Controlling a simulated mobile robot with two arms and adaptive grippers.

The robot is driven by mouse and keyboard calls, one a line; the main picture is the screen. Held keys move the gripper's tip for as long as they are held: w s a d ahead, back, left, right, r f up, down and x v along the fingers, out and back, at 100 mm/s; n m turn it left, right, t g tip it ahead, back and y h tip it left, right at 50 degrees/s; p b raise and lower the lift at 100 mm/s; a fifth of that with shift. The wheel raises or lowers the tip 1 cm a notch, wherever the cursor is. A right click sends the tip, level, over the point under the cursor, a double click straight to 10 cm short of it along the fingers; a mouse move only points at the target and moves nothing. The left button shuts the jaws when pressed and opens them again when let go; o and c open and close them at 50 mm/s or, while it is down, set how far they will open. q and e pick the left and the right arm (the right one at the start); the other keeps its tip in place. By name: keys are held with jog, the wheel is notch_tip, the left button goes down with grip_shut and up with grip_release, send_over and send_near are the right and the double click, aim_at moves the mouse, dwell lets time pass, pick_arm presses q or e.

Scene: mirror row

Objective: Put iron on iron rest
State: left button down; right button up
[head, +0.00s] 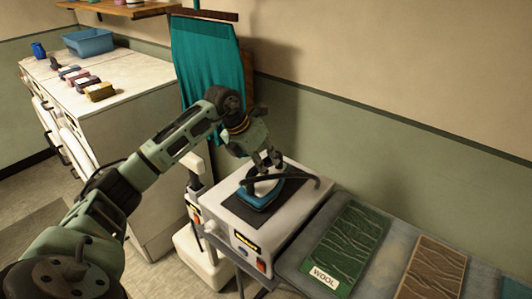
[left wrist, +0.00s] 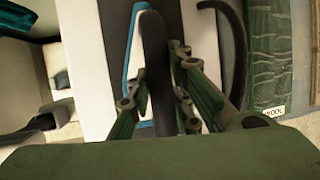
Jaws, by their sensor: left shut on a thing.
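The iron (head: 258,196) has a blue and white body and a dark handle. It is at the dark pad on top of the white iron rest (head: 230,212); I cannot tell whether it touches the pad. My left gripper (head: 266,163) is above the iron, shut on its handle. In the left wrist view, the fingers of the left gripper (left wrist: 160,80) stand on both sides of the dark handle (left wrist: 155,50), which hides part of the iron's body. My right gripper is in neither view.
A dark curved bar (head: 308,179) rises beside the iron. To the right lie a green cloth marked WOOL (head: 350,240) and a brown cloth (head: 433,272). A cabinet (head: 130,100) at left carries a blue bin (head: 88,42) and several small blocks. A teal cloth (head: 208,65) hangs behind.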

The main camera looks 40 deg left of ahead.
pick_arm(q)
jog(key=shift+w+f, duration=0.15)
jog(key=shift+f, duration=0.15)
jog(key=c, duration=1.6)
grip_release()
jog(key=shift+s+f, duration=0.1)
jog(key=shift+s, duration=0.1)
jog(key=b+v, duration=0.2)
jog(key=v, duration=1)
